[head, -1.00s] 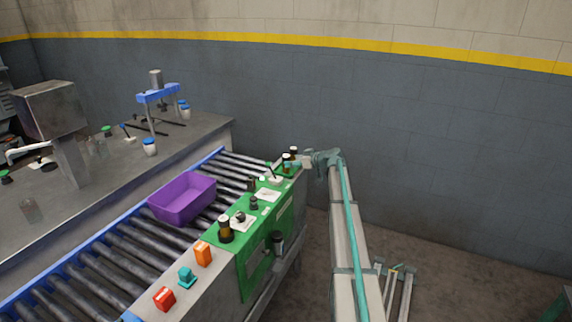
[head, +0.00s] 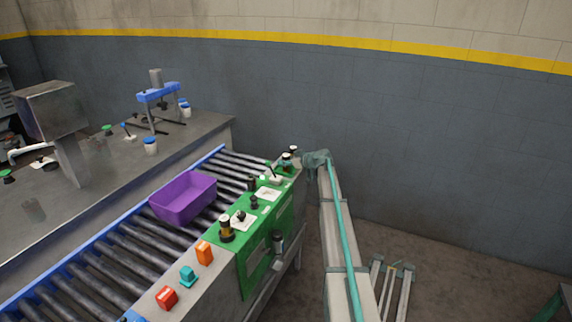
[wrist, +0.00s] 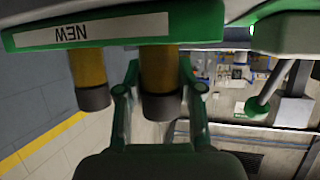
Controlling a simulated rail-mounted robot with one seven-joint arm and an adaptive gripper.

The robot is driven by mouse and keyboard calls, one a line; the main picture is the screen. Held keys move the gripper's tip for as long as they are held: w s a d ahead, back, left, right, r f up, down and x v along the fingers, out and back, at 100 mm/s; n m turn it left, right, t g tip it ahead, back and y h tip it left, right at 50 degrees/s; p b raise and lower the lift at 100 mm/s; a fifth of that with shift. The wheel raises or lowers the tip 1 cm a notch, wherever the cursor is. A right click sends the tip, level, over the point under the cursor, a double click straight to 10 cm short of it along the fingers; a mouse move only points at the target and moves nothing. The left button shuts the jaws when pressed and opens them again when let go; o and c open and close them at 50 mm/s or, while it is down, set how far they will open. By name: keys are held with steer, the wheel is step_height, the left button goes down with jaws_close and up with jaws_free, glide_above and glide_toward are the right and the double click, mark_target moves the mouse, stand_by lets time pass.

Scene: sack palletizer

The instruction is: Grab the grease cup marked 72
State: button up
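Two amber grease cups with dark ends show in the wrist view, a nearer one (wrist: 160,72) and one to its left (wrist: 89,75). The picture is inverted, and both adjoin a green-edged holder labelled NEW (wrist: 85,32). My gripper (wrist: 158,92) has its two green fingers on either side of the nearer cup, with narrow gaps visible. No number 72 is readable. In the head view, small cups (head: 293,151) stand at the far end of the green panel (head: 222,246), beside my arm's end.
A purple bin (head: 184,200) sits on the roller conveyor (head: 125,243). More bottles and knobs stand along the panel, including a dark bottle (head: 226,231). Open floor (head: 455,260) lies to the right.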

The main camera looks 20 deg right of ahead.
jaws_close()
steer(key=shift+r, duration=0.1)
